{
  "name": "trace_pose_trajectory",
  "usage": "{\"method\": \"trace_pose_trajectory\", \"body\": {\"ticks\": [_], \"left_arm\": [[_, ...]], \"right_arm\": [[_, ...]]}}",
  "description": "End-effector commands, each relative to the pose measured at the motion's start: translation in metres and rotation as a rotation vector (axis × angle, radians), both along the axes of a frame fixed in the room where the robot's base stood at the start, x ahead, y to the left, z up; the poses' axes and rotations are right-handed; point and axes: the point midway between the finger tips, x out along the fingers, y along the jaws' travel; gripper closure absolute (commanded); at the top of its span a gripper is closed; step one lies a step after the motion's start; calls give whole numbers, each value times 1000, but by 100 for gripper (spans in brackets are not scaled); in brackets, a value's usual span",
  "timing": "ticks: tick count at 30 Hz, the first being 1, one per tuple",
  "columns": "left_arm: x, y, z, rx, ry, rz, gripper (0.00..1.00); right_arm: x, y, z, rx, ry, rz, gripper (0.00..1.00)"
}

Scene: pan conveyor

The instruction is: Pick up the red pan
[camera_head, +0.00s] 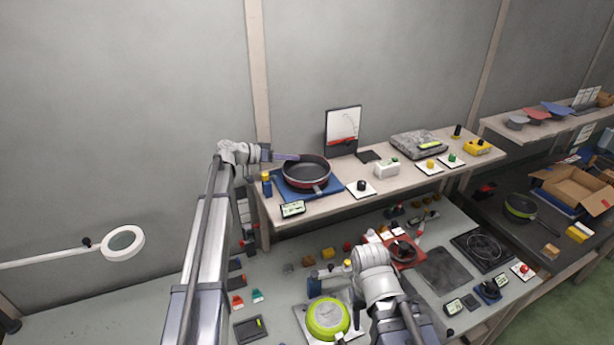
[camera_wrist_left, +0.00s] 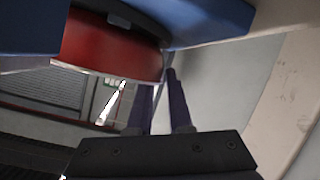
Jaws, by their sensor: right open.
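The red pan (camera_head: 318,182) has a dark inside and sits on a blue mat (camera_head: 331,190) at the left end of the raised shelf. Its short handle points toward the shelf's front edge. My left gripper (camera_head: 291,157) reaches in from the left, its purple fingers at the pan's far left rim. In the left wrist view the pan's red side (camera_wrist_left: 110,45) is just beyond the fingers (camera_wrist_left: 164,95), which show a narrow gap. Whether the rim is between them is unclear. My right gripper (camera_head: 330,272) is low over the lower bench, away from the red pan.
A green pan (camera_head: 328,318) lies on the lower bench close to my right arm.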

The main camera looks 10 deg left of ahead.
Motion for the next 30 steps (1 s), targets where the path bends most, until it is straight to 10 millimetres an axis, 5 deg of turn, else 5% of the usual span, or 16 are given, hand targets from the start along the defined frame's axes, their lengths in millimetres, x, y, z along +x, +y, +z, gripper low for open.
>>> {"method": "trace_pose_trajectory", "body": {"ticks": [4,30], "left_arm": [[0,0,0,0,0,0,100],[0,2,0,3,0,2,100]], "right_arm": [[0,0,0,0,0,0,48],[0,0,0,0,0,0,48]]}}
